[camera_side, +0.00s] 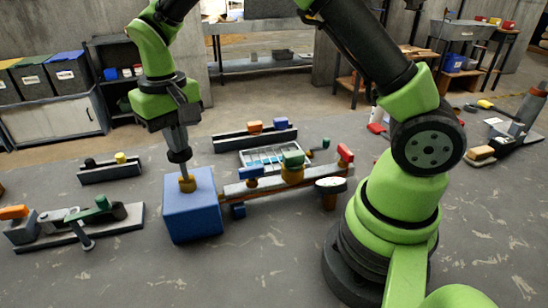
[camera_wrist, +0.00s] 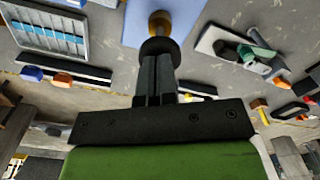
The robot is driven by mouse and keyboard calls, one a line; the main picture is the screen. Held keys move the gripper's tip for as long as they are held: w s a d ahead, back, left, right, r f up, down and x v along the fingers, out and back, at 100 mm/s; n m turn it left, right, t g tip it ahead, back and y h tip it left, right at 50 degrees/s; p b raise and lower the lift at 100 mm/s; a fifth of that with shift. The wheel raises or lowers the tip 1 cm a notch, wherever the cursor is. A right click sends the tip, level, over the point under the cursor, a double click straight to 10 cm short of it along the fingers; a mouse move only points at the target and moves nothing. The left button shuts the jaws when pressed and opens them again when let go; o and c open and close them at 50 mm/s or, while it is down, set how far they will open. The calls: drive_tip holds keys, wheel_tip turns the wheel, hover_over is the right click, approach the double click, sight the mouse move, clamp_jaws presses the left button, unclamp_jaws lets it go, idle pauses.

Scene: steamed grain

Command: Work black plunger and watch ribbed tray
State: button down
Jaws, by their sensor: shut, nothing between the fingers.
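The black plunger (camera_side: 180,155) is a dark round cap above a brass collar, on top of a blue box (camera_side: 193,215). In the wrist view the cap (camera_wrist: 158,46) lies just beyond my fingertips, with the brass collar and blue box behind it. My gripper (camera_side: 177,146) points down over the plunger, fingers shut with nothing between them. The tips appear to meet the cap; whether they touch it is unclear. The ribbed tray (camera_side: 243,153) lies flat behind and right of the box, a pale frame with bluish ribs. It also shows at upper left in the wrist view (camera_wrist: 63,13).
A long rail (camera_side: 318,182) with blue, green and red blocks runs right of the box. A dark rail (camera_side: 228,142) with orange and blue pieces lies behind. Left are a base with black and yellow knobs (camera_side: 110,172) and a lever fixture (camera_side: 90,238). Front table is clear.

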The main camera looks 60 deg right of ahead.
drive_tip(key=shift+f, duration=1.65)
drive_tip(key=shift+r, duration=3.8)
drive_tip(key=shift+s+r, duration=0.15)
drive_tip(key=shift+r, duration=0.15)
drive_tip(key=s+d+r+t+y, duration=0.1)
drive_tip(key=s+r+t, duration=0.2)
drive_tip(key=s, duration=0.7)
drive_tip(key=s+d+r+m+t+y, duration=0.1)
drive_tip(key=s+r+t, duration=0.3)
drive_tip(key=s, duration=0.6)
wheel_tip(320, 180, up, 2)
drive_tip(key=shift+s+d+r, duration=0.1)
drive_tip(key=shift+s+d, duration=0.05)
drive_tip(key=shift+s, duration=0.25)
